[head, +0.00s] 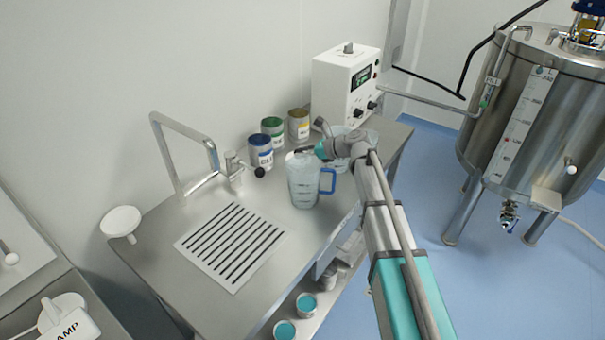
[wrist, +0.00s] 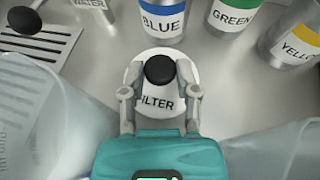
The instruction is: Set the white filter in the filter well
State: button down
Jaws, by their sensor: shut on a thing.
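The white filter (wrist: 160,108) is a round disc marked with partly covered lettering ending in "ILTER", with a black knob (wrist: 160,69) on top. In the wrist view my gripper (wrist: 158,74) has its two fingers closed on either side of the knob. I cannot tell whether the disc touches the counter or hangs just above it. In the head view my gripper (head: 318,152) is behind the measuring jug, and only a sliver of white shows beside it. I cannot make out the filter well in either view.
Blue (head: 260,152), green (head: 273,131) and yellow (head: 299,124) labelled cans stand behind. A tap, drain grate (head: 232,245) and white round piece (head: 121,221) are left.

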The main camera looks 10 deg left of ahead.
jog(key=shift+f+b, duration=0.9)
jog(key=shift+f, duration=0.35)
jog(key=shift+f, duration=0.15)
jog(key=shift+f+b, duration=1.75)
jog(key=shift+b, duration=0.1)
jog(key=shift+f, duration=0.15)
jog(key=shift+c, duration=1.8)
grip_release()
jog(key=shift+r, duration=0.25)
